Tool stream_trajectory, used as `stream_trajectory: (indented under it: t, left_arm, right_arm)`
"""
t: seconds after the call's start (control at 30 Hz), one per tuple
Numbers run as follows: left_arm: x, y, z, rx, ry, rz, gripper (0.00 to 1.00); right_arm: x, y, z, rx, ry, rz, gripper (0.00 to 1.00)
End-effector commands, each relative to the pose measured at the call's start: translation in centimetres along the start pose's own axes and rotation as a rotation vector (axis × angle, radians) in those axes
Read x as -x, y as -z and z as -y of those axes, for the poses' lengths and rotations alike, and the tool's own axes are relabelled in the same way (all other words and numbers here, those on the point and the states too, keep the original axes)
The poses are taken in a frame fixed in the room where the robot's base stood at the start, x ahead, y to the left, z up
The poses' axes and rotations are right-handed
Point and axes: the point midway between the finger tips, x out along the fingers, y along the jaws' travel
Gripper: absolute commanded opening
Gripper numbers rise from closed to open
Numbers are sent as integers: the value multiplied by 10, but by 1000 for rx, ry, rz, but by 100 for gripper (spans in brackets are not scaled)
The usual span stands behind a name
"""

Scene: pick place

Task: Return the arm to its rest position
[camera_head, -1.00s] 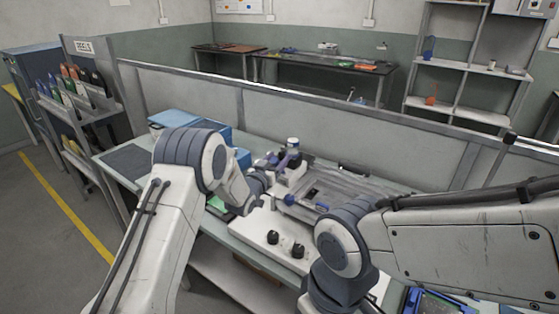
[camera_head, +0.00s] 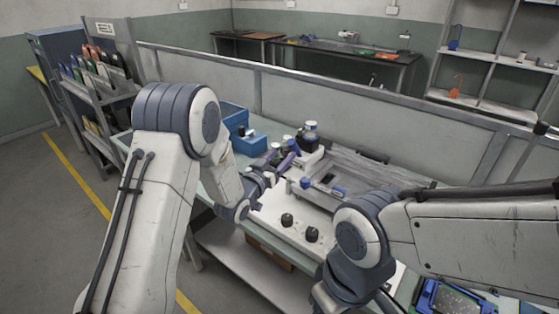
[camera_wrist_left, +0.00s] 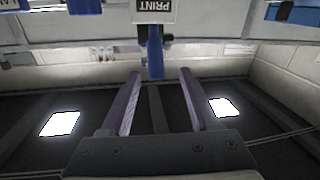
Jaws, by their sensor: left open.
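My left arm (camera_head: 165,200) comes in from the left and bends down at the elbow over the workbench. My left gripper (camera_head: 284,158) hovers by the equipment on the bench, its purple fingers spread apart. In the left wrist view the two fingers (camera_wrist_left: 160,74) are open with nothing held between them. A blue cylindrical part (camera_wrist_left: 154,50) shows beyond the fingertips there, under a "PRINT" label. My right arm (camera_head: 480,240) crosses the right side; its gripper is out of the picture.
The workbench has a white machine with black knobs (camera_head: 312,234), a grey tray-like fixture (camera_head: 365,172) and a blue bin (camera_head: 249,144). A low partition (camera_head: 330,98) runs behind it. The floor (camera_head: 45,210) at left is clear.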

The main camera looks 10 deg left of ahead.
Motion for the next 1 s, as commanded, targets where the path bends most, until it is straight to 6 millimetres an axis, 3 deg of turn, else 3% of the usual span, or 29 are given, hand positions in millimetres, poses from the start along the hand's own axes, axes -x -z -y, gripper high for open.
stream_trajectory:
  t: [0.43, 0.63, 0.77, 0.87, 1.0]
  left_arm:
    - [4, 1, -4, -3, 0, 16, 62]
    - [13, 0, -41, -43, 13, 219, 62]
    - [45, -6, -77, -76, 23, 446, 62]
    - [84, -12, -104, -97, 22, 627, 62]
    - [156, -21, -138, -122, -1, 885, 62]
  right_arm:
    - [0, 0, 0, 0, 0, 0, 50]
    - [1, 0, 0, 0, 0, 0, 50]
    - [2, 0, 0, 0, 0, 0, 50]
    - [3, 0, 0, 0, 0, 0, 50]
    - [5, 0, 0, 0, 0, 0, 50]
